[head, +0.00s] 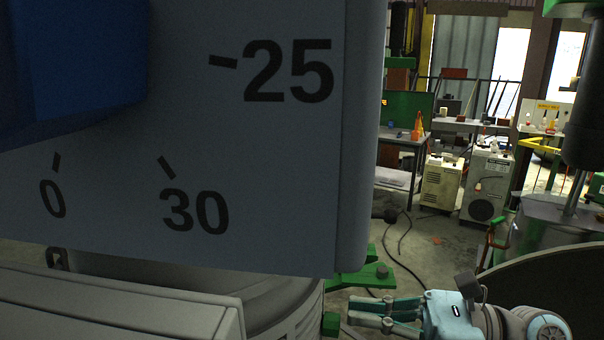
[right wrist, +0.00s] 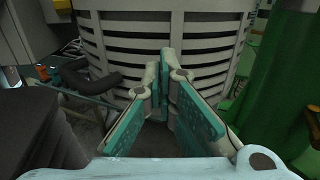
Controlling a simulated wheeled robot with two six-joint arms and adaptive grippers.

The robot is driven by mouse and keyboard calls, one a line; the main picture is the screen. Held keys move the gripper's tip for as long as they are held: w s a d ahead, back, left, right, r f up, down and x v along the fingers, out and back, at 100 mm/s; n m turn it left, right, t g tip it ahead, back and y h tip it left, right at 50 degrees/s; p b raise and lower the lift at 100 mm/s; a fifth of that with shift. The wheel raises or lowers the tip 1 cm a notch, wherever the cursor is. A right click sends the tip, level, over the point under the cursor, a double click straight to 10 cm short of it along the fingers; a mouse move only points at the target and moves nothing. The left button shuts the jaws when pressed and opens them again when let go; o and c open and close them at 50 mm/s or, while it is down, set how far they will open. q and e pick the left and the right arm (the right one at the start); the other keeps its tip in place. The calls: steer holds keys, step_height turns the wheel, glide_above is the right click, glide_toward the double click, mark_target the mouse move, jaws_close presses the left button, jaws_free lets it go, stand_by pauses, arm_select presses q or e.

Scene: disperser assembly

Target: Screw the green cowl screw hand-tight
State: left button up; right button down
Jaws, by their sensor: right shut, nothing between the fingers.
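My right gripper (head: 362,313) is at the bottom of the head view, its fingers pointing left toward the pale machine's base. It also shows in the right wrist view (right wrist: 163,72), with its teal-padded fingers together at the tips and nothing held. A green bracket-like part (head: 372,275) sticks out from the machine just above the gripper, and a small green block (head: 331,323) is left of the fingertips. I cannot tell which green part, if any, is the cowl screw. The gripper appears apart from both. My left gripper is not in view.
A large grey panel (head: 280,190) with dial numbers fills the head view's left. A slatted pale housing (right wrist: 205,25) lies ahead of the fingers in the right wrist view, with a green column (right wrist: 295,85) at right. Cables (head: 400,240) lie on the floor.

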steer(key=shift+a, duration=0.55)
steer(key=shift+d+f, duration=0.1)
steer(key=shift+f, duration=0.05)
steer(key=shift+w+f+b, duration=0.1)
steer(key=shift+f+b, duration=0.55)
steer(key=shift+b, duration=0.15)
steer(key=shift+b, duration=0.3)
stand_by(0.6)
steer(key=shift+w+d+r+b, duration=0.15)
steer(key=shift+w+b, duration=0.15)
steer(key=shift+b, duration=0.7)
